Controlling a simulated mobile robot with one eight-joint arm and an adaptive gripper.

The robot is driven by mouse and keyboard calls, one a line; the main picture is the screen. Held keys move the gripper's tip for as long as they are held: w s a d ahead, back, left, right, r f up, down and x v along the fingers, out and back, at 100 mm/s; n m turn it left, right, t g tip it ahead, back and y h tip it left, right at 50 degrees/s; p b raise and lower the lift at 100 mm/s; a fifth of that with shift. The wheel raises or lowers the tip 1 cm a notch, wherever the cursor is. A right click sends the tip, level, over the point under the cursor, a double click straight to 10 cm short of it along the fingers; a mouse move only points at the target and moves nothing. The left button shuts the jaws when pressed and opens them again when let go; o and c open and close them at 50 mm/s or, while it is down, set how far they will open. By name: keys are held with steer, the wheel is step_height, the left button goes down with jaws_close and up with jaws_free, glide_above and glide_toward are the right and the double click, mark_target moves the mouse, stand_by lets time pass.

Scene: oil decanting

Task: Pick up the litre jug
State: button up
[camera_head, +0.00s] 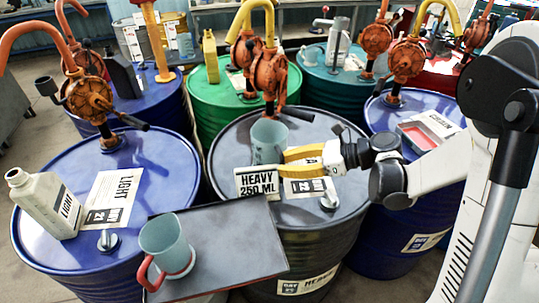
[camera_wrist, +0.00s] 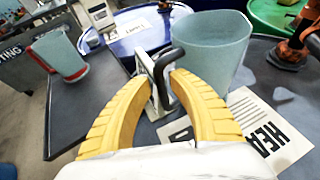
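A grey-blue jug with a dark handle (camera_head: 269,141) stands on the dark grey drum; it also shows in the wrist view (camera_wrist: 212,45). My gripper (camera_head: 284,164) is beside it, its yellow fingers either side of the dark handle (camera_wrist: 166,62) in the wrist view (camera_wrist: 160,78). I cannot tell whether the fingers press on the handle. A second grey-blue jug, with a red handle (camera_head: 163,246), stands on the dark tray (camera_head: 243,240); it also shows in the wrist view (camera_wrist: 60,53). No size marking is readable on either jug.
A small card reading "HEAVY 250 ML" (camera_head: 257,183) stands by my fingers. A white "LIGHT" bottle (camera_head: 46,205) stands on the blue drum (camera_head: 150,165) at left. Orange hand pumps (camera_head: 270,75) rise from the drums. The tray's right part is clear.

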steer(key=shift+w+a+f, duration=0.15)
steer(key=shift+a+f, duration=0.1)
steer(key=shift+a, duration=0.35)
jaws_close()
steer(key=shift+d+r, duration=0.1)
steer(key=shift+r, duration=0.05)
